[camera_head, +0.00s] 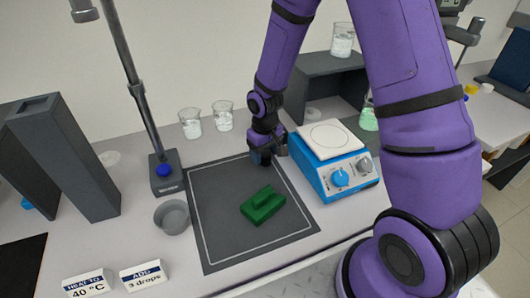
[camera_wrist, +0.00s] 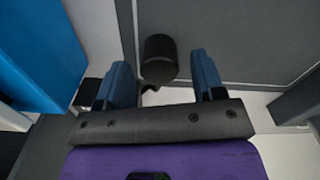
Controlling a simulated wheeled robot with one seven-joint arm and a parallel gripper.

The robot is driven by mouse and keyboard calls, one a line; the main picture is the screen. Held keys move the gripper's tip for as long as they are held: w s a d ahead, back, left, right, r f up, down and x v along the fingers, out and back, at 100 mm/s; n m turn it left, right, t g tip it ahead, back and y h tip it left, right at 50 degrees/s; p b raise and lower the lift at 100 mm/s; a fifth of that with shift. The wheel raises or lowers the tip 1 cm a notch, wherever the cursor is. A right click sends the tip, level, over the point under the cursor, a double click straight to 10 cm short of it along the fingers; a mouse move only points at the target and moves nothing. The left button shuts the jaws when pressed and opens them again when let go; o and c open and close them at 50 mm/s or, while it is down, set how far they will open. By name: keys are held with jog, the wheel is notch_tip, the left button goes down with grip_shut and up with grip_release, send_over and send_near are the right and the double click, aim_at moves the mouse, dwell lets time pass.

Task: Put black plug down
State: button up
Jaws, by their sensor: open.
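The black plug (camera_wrist: 158,58) is a short dark cylinder, seen from its round end in the wrist view. It lies between the two blue fingers of my gripper (camera_wrist: 159,70), with a clear gap to the right finger and a narrow one to the left. My gripper is open. In the head view my gripper (camera_head: 264,156) is low at the far right corner of the dark mat (camera_head: 225,185), beside the blue hotplate. I cannot make out the plug there. How the plug rests on the surface below is not clear.
The blue hotplate (camera_head: 338,172) stands close right of my gripper. A green block (camera_head: 263,205) lies on the mat. Two beakers (camera_head: 190,124) stand behind, a grey dish (camera_head: 173,217) and a stand base (camera_head: 165,179) to the left. The mat's left part is clear.

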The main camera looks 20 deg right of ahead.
notch_tip(320, 180, up, 12)
notch_tip(320, 180, up, 16)
jog(key=m+t, duration=0.1)
jog(key=t, duration=0.2)
send_over(265, 154)
jog(key=s+d, duration=0.4)
jog(key=s, duration=0.6)
jog(key=s+d+r+m+t, duration=0.1)
jog(key=s+r, duration=0.2)
jog(key=s, duration=0.4)
jog(key=s+d+r+m+t, duration=0.1)
jog(key=s+d+r, duration=0.1)
jog(key=s+r, duration=0.2)
jog(key=s, duration=0.3)
jog(key=shift+s+r, duration=0.3)
jog(key=shift+s, duration=0.05)
